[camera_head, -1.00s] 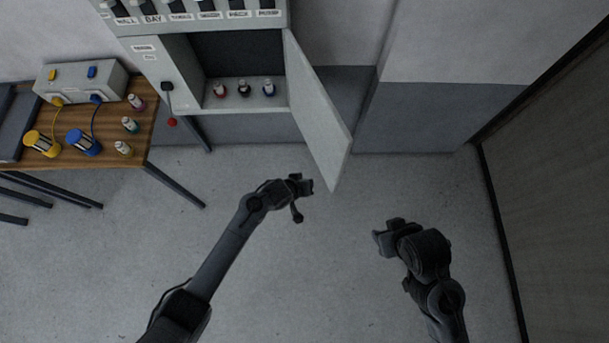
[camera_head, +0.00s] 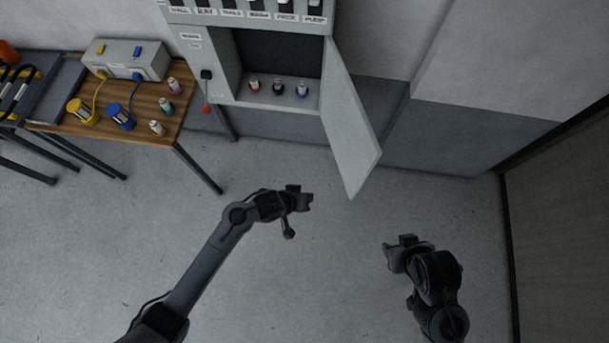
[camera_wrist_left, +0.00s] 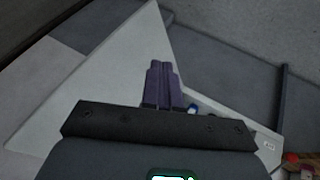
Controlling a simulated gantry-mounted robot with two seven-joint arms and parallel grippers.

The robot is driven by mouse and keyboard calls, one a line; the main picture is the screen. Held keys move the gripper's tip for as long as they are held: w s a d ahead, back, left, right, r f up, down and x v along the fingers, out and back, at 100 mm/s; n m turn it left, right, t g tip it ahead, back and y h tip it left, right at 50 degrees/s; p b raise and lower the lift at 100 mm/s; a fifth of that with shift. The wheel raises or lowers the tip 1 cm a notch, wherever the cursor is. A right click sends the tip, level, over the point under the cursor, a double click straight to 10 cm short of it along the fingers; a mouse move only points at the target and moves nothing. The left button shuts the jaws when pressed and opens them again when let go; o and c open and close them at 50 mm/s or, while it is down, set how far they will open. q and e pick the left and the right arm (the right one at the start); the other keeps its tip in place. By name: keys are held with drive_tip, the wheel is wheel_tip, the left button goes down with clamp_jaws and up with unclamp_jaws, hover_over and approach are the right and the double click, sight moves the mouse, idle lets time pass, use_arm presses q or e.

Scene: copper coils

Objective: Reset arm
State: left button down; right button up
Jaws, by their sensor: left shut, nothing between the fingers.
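My left arm reaches in from the lower left in the head view. Its gripper (camera_head: 303,201) is over open floor, below the open cabinet door (camera_head: 350,125) and apart from it. In the left wrist view its two fingers (camera_wrist_left: 163,88) are together with nothing between them, and the pale door (camera_wrist_left: 105,90) shows behind them. My right arm comes in at the lower right. Its gripper (camera_head: 392,256) hangs over the floor, and its fingers are too dark and small to tell if they are open.
The wall cabinet (camera_head: 222,95) holds three small bottles: red (camera_head: 254,85), black (camera_head: 278,88) and blue (camera_head: 301,90). A wooden table (camera_head: 146,99) carries a grey box (camera_head: 125,62), yellow (camera_head: 82,112) and blue (camera_head: 121,116) coils and small bottles. The floor (camera_head: 300,290) between my arms is clear.

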use_arm(q)
drive_tip(key=s+a+r+n+p, duration=0.1)
drive_tip(key=s+a+n+p, duration=0.15)
drive_tip(key=s, duration=0.85)
drive_tip(key=s+a+r+m+y, duration=0.1)
drive_tip(key=s+a+r+y, duration=0.1)
drive_tip(key=a+r, duration=0.6)
drive_tip(key=s+a+r+m+g+y, duration=0.1)
drive_tip(key=s+a+r+m+y, duration=0.1)
drive_tip(key=a+r, duration=0.6)
drive_tip(key=shift+s+a+r+y+p, duration=0.3)
drive_tip(key=shift+a+y, duration=0.5)
drive_tip(key=shift+a, duration=0.4)
